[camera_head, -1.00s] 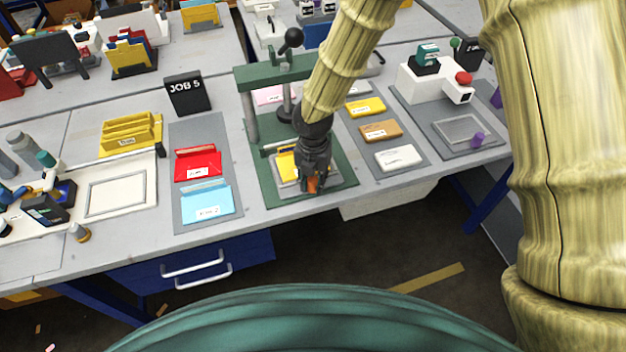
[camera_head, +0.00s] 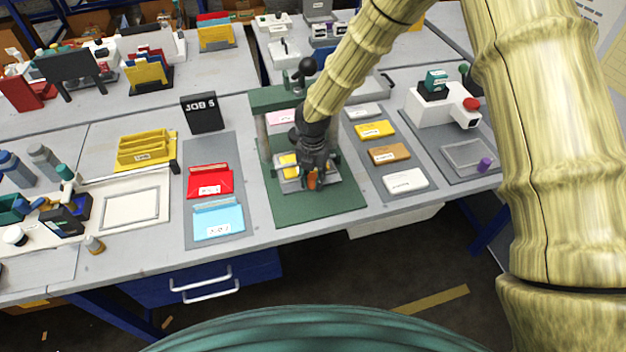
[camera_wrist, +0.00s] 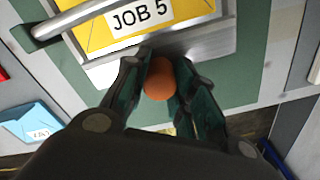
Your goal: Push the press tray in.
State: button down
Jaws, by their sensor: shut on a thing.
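The press tray (camera_wrist: 190,45) is a grey metal plate on the green press base (camera_head: 310,210). It carries a yellow piece labelled JOB 5 (camera_wrist: 100,35), which also shows in the head view (camera_head: 288,163). My gripper (camera_head: 312,182) is at the tray's front edge. In the wrist view my gripper (camera_wrist: 160,85) is shut on an orange-brown round knob (camera_wrist: 159,80) at the tray's front. The tray sits at the rear part of the base, with bare green in front of it. My arm hides much of the press frame.
Red (camera_head: 209,182) and light blue (camera_head: 218,220) folders lie on a grey mat to the left. Yellow, brown and white blocks (camera_head: 405,181) lie on a mat to the right. A JOB 5 sign (camera_head: 202,113) stands behind left.

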jog(key=c, duration=1.1)
grip_release()
jog(key=shift+c, duration=0.2)
jog(key=shift+s, duration=0.15)
